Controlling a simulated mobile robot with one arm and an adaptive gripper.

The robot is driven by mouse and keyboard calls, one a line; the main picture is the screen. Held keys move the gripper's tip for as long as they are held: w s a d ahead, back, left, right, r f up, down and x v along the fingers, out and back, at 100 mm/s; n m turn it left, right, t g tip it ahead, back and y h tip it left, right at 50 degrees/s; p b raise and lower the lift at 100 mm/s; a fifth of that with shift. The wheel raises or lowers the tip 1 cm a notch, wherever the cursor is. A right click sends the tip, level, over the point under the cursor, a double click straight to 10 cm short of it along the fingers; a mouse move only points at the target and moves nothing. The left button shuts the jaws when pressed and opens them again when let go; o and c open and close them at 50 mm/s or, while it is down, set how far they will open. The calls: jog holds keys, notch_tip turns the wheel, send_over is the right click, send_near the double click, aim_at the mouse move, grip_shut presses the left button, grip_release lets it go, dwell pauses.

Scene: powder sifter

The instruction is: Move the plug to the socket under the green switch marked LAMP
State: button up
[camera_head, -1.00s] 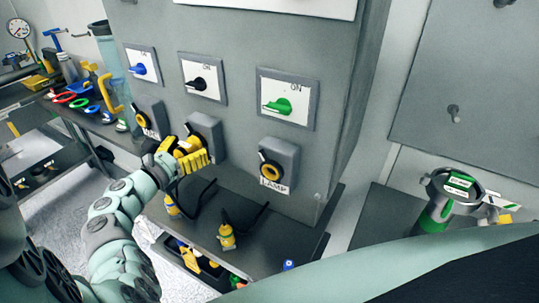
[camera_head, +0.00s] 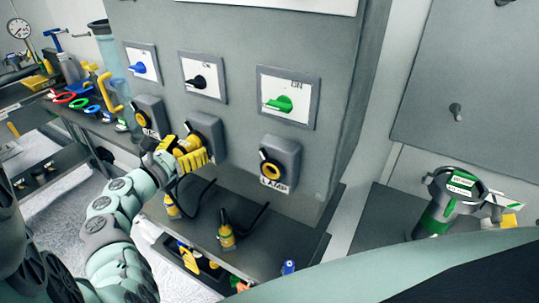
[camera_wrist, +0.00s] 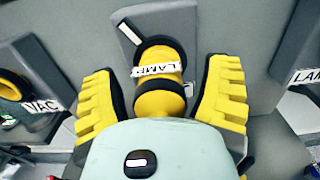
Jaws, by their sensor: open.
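The yellow plug with black bands and a white LAMP tag (camera_wrist: 159,98) sits in the middle socket (camera_wrist: 150,25), under the black switch (camera_head: 202,77). My gripper (camera_head: 190,158) is at that socket. In the wrist view, its yellow ribbed fingers (camera_wrist: 160,100) stand open on either side of the plug, with visible gaps. The green switch (camera_head: 280,104) is on the right of the panel. Below it is the socket marked LAMP (camera_head: 280,160), with a yellow ring and a dark middle. It shows partly at the right edge of the wrist view (camera_wrist: 303,50).
The VAC socket (camera_wrist: 28,75) is on the left, under the blue switch (camera_head: 138,67). Two other yellow plugs (camera_head: 171,206) (camera_head: 226,236) and black cables are on the ledge (camera_head: 285,238) below. A green-and-grey canister (camera_head: 437,205) stands at the right.

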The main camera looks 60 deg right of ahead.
jog(key=shift+s+d, duration=0.15)
jog(key=shift+s, duration=0.05)
jog(key=shift+r, duration=0.1)
grip_shut()
dwell(0.5)
jog(key=a+b, duration=0.1)
jog(key=a, duration=0.5)
jog(key=shift+b, duration=0.4)
dwell(0.7)
jog(key=shift+s, duration=0.1)
